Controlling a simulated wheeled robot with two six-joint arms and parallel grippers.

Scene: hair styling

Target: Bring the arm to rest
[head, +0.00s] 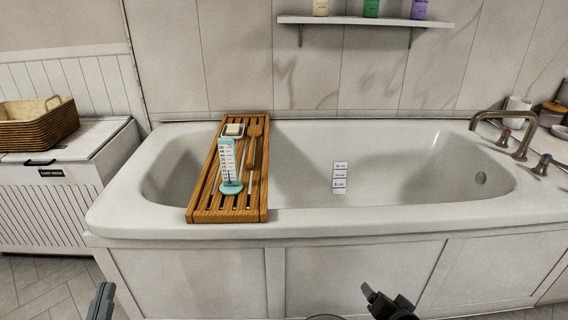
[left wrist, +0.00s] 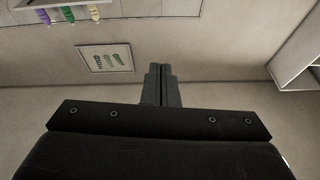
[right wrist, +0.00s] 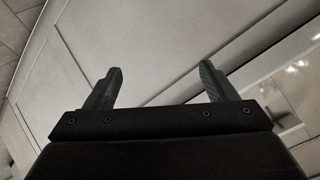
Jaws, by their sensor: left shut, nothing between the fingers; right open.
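My left gripper (head: 101,302) shows at the bottom left of the head view, in front of the bathtub. In the left wrist view its two fingers (left wrist: 161,85) are pressed together with nothing between them. My right gripper (head: 390,303) is partly in view at the bottom edge of the head view, in front of the tub's panel. In the right wrist view its fingers (right wrist: 160,84) stand wide apart and empty, facing pale panelling. Both grippers are apart from the things on the tub. The rest of both arms is mostly out of view.
A white bathtub (head: 400,218) spans the view. A wooden bath tray (head: 227,214) lies across it with a thermometer (head: 228,165), a soap dish (head: 233,130) and a wooden brush (head: 254,147). A white cabinet (head: 60,205) with a basket (head: 40,128) stands left. A tap (head: 520,135) is right.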

